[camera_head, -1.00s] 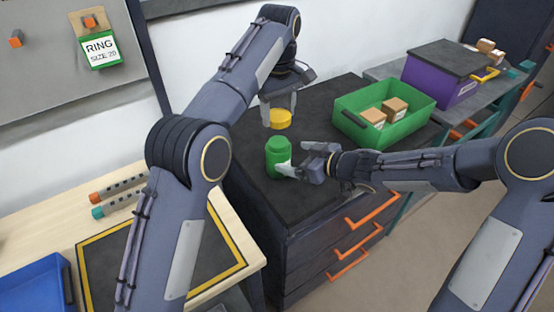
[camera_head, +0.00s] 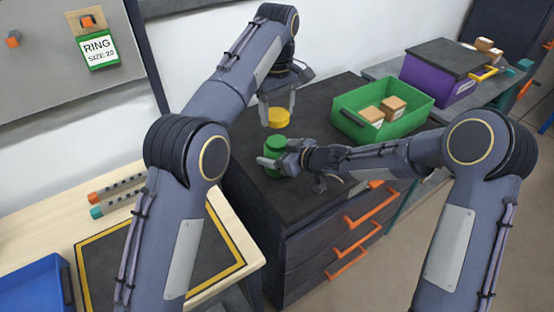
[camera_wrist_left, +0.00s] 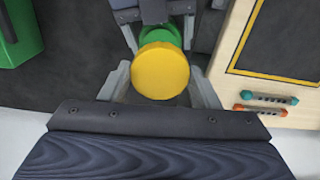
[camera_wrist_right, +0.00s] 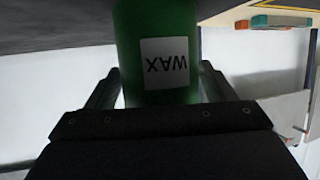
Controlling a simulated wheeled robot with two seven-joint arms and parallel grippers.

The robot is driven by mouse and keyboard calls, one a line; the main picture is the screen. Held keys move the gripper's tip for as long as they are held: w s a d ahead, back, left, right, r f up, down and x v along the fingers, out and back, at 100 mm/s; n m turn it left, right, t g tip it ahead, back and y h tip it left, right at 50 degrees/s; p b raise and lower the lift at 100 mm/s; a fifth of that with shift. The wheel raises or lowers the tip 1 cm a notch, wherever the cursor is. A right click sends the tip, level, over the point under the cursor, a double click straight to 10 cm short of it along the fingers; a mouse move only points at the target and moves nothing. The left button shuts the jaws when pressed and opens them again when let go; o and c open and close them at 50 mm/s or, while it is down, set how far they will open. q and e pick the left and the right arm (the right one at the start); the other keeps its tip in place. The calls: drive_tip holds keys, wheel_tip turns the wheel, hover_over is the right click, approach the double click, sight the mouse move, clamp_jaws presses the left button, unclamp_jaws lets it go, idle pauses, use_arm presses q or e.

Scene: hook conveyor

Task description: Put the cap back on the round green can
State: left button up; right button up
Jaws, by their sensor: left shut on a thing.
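The round yellow cap (camera_head: 278,119) is between the fingers of my left gripper (camera_head: 278,112), which is shut on it. The cap is above and slightly behind the green can (camera_head: 274,143) in the head view. In the left wrist view the cap (camera_wrist_left: 160,71) hides part of the can (camera_wrist_left: 158,35). The can stands upright on the dark cabinet top. My right gripper (camera_head: 275,160) is at the can with one finger on each side. The right wrist view shows its white WAX label (camera_wrist_right: 166,64) between the fingers, which look open around it.
A green bin (camera_head: 345,122) with small boxes stands on the cabinet top (camera_head: 320,195) to the right of the can. A purple box (camera_head: 437,78) is farther right. The wooden table (camera_head: 120,190) is at the left. Cabinet top is bare around the can.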

drive_tip(key=c, duration=1.1)
use_arm(q)
hover_over(277, 141)
drive_tip(key=shift+f, duration=2.5)
drive_tip(key=shift+f, duration=0.9)
drive_tip(key=shift+f, duration=0.5)
use_arm(e)
clamp_jaws()
use_arm(q)
drive_tip(key=m, duration=0.6)
drive_tip(key=shift+m, duration=0.3)
